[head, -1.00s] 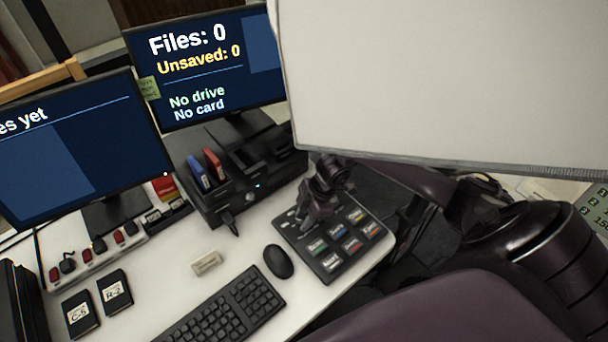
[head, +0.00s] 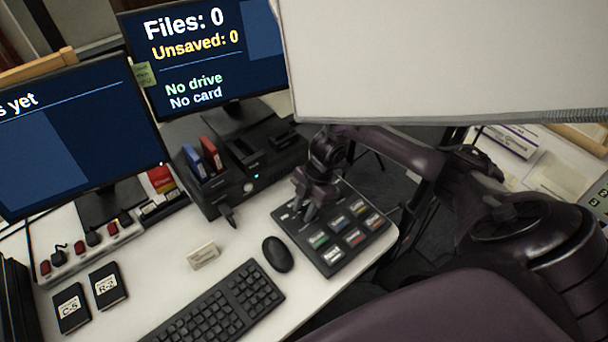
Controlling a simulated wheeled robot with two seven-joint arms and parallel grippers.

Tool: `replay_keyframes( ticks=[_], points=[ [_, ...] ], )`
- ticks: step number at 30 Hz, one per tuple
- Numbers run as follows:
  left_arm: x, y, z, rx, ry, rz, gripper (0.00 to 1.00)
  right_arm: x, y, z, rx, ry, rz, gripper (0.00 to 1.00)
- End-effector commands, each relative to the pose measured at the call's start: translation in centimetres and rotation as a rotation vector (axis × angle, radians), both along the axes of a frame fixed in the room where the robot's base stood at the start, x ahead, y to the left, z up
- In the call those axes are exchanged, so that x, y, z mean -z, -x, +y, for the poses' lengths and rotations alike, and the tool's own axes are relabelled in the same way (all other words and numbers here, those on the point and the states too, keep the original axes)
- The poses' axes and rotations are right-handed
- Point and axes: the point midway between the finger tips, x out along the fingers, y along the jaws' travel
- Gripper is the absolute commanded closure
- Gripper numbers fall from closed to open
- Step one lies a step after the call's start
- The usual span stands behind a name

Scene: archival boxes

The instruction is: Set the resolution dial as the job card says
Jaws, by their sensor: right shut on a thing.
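A dark control panel (head: 334,249) with several coloured, labelled buttons lies at the right of the white desk. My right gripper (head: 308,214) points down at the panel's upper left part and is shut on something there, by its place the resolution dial. The dial and its marks are hidden by the gripper. I cannot pick out the job card for sure. A grey-green sheet (head: 600,208) with small boxes is cut off at the right edge, and its text is too small to read. My left gripper is not in view.
A mouse (head: 278,254) and keyboard (head: 215,308) lie left of the panel. A black dock (head: 250,160) with red and blue drives stands behind. Two monitors (head: 205,60) stand at the back. A large pale board (head: 445,60) covers the upper right above my right arm.

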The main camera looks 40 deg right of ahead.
Motion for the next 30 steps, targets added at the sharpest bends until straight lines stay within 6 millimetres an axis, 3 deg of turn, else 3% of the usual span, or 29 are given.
replay_keyframes(
  ticks=[5,6,10,20,30],
  points=[
    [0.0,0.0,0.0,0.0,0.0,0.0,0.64,-0.1,-0.1,-0.1,0.001,0.002,-0.003,0.92],
    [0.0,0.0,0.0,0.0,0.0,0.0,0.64,-0.1,-0.1,-0.1,0.001,0.002,-0.003,0.64],
    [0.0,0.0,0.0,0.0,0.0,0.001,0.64,-0.1,-0.1,0.0,0.001,0.001,-0.002,0.47],
    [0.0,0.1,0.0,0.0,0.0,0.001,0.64,-0.4,-0.1,-0.2,0.0,0.001,-0.003,0.47],
    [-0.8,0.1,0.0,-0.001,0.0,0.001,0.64,-5.6,-0.3,-2.4,0.0,0.005,-0.005,0.47]
  ],
)
